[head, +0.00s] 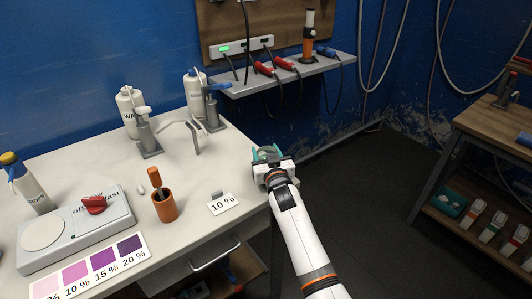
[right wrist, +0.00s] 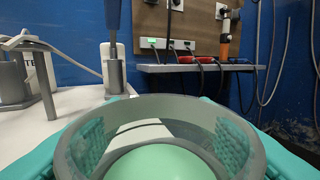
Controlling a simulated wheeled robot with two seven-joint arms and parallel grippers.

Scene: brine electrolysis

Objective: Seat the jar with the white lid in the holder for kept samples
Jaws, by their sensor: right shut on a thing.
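My right gripper (head: 267,154) is shut on a clear, round-rimmed glass vessel (right wrist: 160,106), just off the right edge of the white bench. In the right wrist view the vessel sits between teal finger pads, with a pale green rounded surface (right wrist: 160,162) inside its rim. No white lid shows on it, and I cannot tell whether it is the task's jar. I cannot pick out a jar with a white lid or the holder for kept samples in either view. My left gripper is not in view.
A wall shelf (head: 285,76) carries cables. A wooden bench (head: 495,130) stands right; dark floor (head: 375,190) lies between.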

